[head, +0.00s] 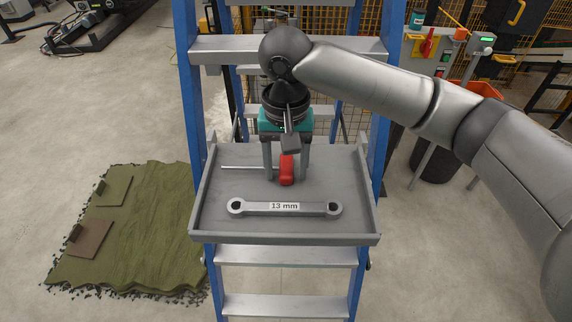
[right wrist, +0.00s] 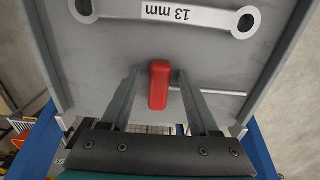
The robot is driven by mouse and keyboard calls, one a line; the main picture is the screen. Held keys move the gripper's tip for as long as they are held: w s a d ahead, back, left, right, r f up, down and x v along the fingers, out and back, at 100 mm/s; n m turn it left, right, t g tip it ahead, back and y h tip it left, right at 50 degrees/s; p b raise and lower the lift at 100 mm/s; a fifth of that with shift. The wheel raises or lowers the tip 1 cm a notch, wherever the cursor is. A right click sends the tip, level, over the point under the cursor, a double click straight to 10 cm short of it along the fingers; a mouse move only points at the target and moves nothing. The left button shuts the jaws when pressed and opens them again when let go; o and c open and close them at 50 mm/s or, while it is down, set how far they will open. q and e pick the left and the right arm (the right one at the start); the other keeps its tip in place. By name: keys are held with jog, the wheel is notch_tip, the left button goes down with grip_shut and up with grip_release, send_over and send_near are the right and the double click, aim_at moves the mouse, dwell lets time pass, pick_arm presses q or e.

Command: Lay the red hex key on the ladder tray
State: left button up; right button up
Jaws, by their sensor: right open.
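The red hex key has a red handle (head: 287,171) and a thin metal shaft that points left in the head view. It lies on the grey ladder tray (head: 345,180), behind the wrench. My right gripper (head: 286,176) reaches down over the tray and is open, one finger on each side of the red handle. In the right wrist view the handle (right wrist: 159,86) sits between the spread fingers, with the shaft running out to the right past one finger. I cannot tell whether a finger touches it. My left gripper is not in view.
A 13 mm wrench (head: 250,207) lies across the front of the tray. The tray has raised rims and sits on a blue ladder (head: 188,90). A green mat (head: 130,230) lies on the floor at left. A dark bin (head: 437,160) stands at right.

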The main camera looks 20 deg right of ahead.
notch_tip(320, 180, up, 12)
dwell(0.4)
dwell(0.4)
